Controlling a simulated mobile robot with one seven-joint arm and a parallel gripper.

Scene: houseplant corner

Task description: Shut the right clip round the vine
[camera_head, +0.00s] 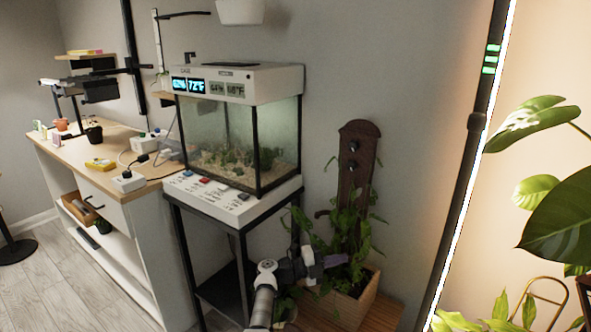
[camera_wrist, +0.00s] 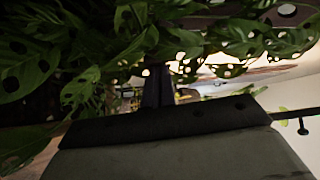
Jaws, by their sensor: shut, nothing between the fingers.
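The vine (camera_head: 330,236) grows from a wooden planter box (camera_head: 352,303) and trails around a dark wooden board (camera_head: 355,190). Small dark fittings (camera_head: 352,146) sit on the upper board; I cannot tell whether they are clips. I cannot make out the right clip or whether it is round a stem. My gripper (camera_head: 318,262) is low in front of the vine, just above the planter's left side, partly among leaves. In the wrist view my gripper's dark fingers (camera_wrist: 158,88) are together and empty, with holed leaves (camera_wrist: 115,45) close around them.
A glass terrarium (camera_head: 240,135) on a black-framed stand (camera_head: 243,280) is left of the planter. A bright light pole (camera_head: 470,150) and large-leaved plants (camera_head: 560,215) stand to the right. A long wooden desk (camera_head: 110,170) is far left. Open floor (camera_head: 60,280) shows at lower left.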

